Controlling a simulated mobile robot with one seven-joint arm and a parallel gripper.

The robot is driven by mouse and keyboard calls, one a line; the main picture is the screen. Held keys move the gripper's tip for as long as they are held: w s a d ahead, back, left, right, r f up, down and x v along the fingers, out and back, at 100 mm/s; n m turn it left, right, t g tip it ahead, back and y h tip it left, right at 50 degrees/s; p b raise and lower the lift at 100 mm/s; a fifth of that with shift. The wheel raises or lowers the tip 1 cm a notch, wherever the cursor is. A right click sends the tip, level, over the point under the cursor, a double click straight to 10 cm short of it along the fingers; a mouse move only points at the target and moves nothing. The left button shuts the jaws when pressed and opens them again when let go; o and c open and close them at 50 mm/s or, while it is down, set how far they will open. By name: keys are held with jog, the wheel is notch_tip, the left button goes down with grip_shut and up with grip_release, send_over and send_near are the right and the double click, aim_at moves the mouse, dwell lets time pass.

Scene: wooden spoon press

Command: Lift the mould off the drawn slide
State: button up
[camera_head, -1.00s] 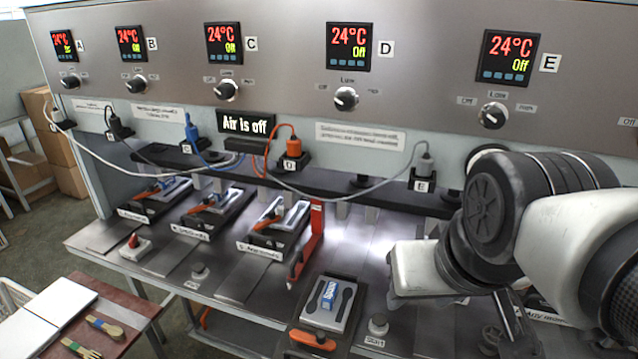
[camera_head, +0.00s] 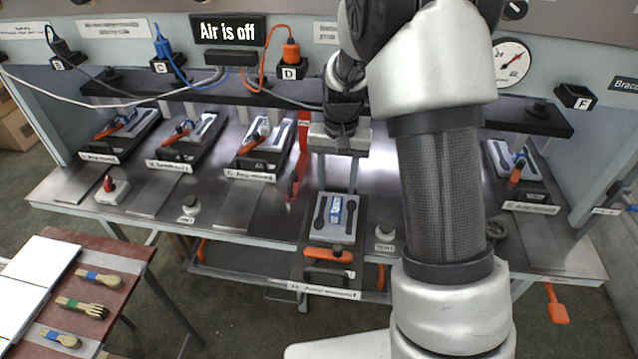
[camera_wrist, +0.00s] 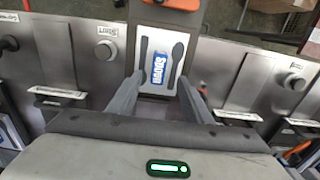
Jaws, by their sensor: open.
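The mould (camera_head: 348,232) is a light grey plate with dark spoon-shaped hollows and a blue label in the middle. It lies flat on the drawn slide (camera_head: 299,262), which sticks out towards me at the bench's front edge. An orange handle (camera_head: 328,255) is at the slide's front end. My gripper (camera_head: 338,178) is open and empty, pointing down over the mould's far end. In the wrist view its two fingers (camera_wrist: 160,78) are apart, one towards each side of the mould (camera_wrist: 165,32). I cannot tell whether they touch it.
Several similar presses with orange handles stand at left, such as the third one (camera_head: 262,140); another (camera_head: 515,165) stands at right. A red lever (camera_head: 293,185) is just left of the drawn slide. A push button (camera_head: 385,235) is to its right. A side table (camera_head: 120,262) holds wooden cutlery.

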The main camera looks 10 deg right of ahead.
aim_at(336, 204)
jog(key=f, duration=0.8)
jog(key=shift+w+d+f+p, duration=0.2)
jog(key=shift+w+f+p, duration=0.15)
jog(key=shift+p, duration=0.05)
grip_shut()
jog(key=shift+w+r, duration=0.1)
dwell(0.9)
